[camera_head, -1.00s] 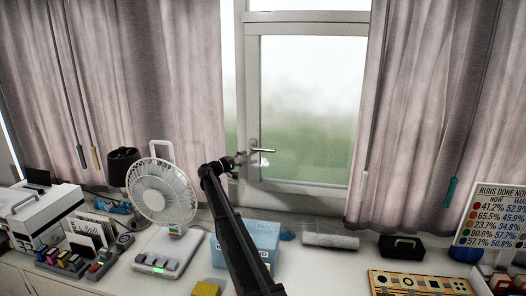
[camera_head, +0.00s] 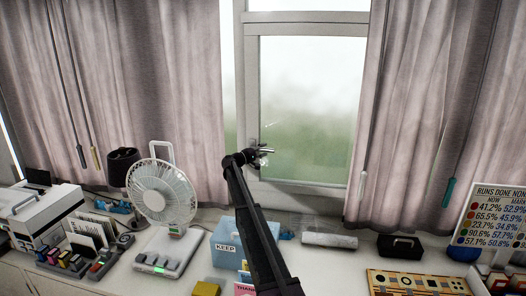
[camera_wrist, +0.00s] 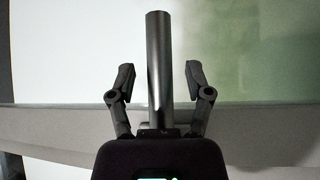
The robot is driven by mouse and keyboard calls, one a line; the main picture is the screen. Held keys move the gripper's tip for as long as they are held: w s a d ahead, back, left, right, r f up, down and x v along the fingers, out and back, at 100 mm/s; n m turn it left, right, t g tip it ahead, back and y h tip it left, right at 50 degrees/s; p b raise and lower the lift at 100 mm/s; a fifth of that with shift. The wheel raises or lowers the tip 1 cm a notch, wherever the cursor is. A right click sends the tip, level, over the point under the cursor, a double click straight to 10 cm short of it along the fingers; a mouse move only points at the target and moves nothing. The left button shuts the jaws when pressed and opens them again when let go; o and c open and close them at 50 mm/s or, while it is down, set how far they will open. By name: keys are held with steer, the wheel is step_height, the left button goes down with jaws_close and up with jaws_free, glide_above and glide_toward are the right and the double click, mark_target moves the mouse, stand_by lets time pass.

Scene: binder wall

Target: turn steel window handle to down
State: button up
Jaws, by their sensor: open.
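The steel window handle (camera_wrist: 158,50) is a grey round bar in the wrist view, standing upright in the picture between my two fingers. My gripper (camera_wrist: 160,82) is open, with a finger on each side of the bar and a visible gap to each. In the head view my gripper (camera_head: 266,152) is at the handle on the left side of the window frame (camera_head: 252,80) and covers most of it. The handle's exact angle is hard to tell there.
A white fan (camera_head: 162,192) and a blue box (camera_head: 228,250) stand on the counter to the left and below my arm. Curtains hang on both sides, the left one (camera_head: 150,80) close to the frame. The space before the glass is free.

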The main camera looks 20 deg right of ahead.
jaws_close()
